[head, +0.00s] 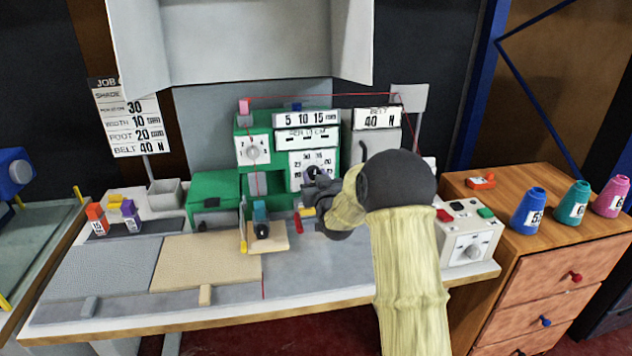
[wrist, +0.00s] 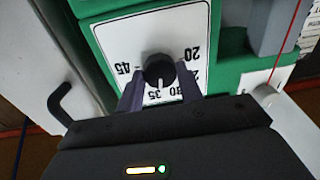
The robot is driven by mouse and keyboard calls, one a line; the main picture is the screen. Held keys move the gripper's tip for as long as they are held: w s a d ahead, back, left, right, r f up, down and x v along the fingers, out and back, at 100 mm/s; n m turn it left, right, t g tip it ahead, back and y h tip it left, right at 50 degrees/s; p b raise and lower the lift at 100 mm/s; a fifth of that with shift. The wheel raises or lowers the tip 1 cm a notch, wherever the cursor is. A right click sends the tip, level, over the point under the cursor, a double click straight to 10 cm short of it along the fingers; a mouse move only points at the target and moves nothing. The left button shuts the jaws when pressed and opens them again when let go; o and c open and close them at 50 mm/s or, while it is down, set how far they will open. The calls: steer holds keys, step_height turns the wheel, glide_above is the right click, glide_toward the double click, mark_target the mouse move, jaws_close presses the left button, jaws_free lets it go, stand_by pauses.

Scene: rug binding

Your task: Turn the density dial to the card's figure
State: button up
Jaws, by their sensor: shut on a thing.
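The density dial is a black round knob (wrist: 158,70) on a white plate (wrist: 115,45) of a green machine. The plate shows upside down in the wrist view, with 45 at left, 20 at right and 30 and 35 below the knob. A white mark on the knob points down at about 35. My gripper (wrist: 160,88) is shut on the knob, one finger on each side.
A second dial (head: 253,151) is on the green machine's left face. A black handle (wrist: 68,102) stands left of the plate in the wrist view. A control box (head: 470,235) stands on the bench at right. Thread cones (head: 527,212) stand on the wooden cabinet.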

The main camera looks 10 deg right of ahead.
steer(key=shift+n+b, duration=1.95)
steer(key=shift+n, duration=0.95)
steer(key=o, duration=1)
steer(key=shift+s, duration=0.1)
steer(key=s, duration=1.7)
steer(key=shift+s+d+r+b, duration=0.1)
steer(key=shift+d+r+b, duration=0.2)
